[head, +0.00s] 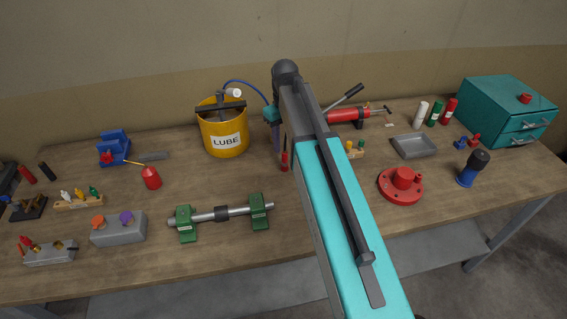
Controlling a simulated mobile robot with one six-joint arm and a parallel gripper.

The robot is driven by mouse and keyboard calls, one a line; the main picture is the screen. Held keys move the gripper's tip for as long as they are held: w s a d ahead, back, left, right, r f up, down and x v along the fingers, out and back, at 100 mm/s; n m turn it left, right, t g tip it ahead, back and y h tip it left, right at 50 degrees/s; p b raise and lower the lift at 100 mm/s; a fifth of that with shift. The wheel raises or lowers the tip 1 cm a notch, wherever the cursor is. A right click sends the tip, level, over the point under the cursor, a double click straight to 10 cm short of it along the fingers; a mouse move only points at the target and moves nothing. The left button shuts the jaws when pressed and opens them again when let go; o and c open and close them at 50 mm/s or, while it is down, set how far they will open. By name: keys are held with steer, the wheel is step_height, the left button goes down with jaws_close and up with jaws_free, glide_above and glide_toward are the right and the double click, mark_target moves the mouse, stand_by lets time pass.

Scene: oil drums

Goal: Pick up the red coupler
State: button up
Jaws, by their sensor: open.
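Several small red parts are in the head view, and I cannot tell for sure which is the coupler. One slim red piece (285,161) stands on the bench just left of my teal arm, partly close against its edge. Another small red piece (473,140) sits at the right by a blue one. A red piece (525,98) lies on top of the teal cabinet. A red part (26,243) stands at the grey block at far left. My arm rises through the middle of the picture, and its jaws cannot be made out.
A yellow LUBE pail (222,135) with a blue hose stands left of my arm. Green stands (186,223) hold a shaft in front. A red flange (401,186), grey tray (414,146) and teal cabinet (505,110) are at right. Bare wood lies between the groups.

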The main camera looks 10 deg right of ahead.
mark_target(285, 152)
steer(key=shift+f+b, duration=0.35)
steer(key=shift+f, duration=0.6)
steer(key=shift+w+f+b, duration=0.15)
steer(key=shift+f+b, duration=1.75)
steer(key=shift+f, duration=0.7)
jaws_close()
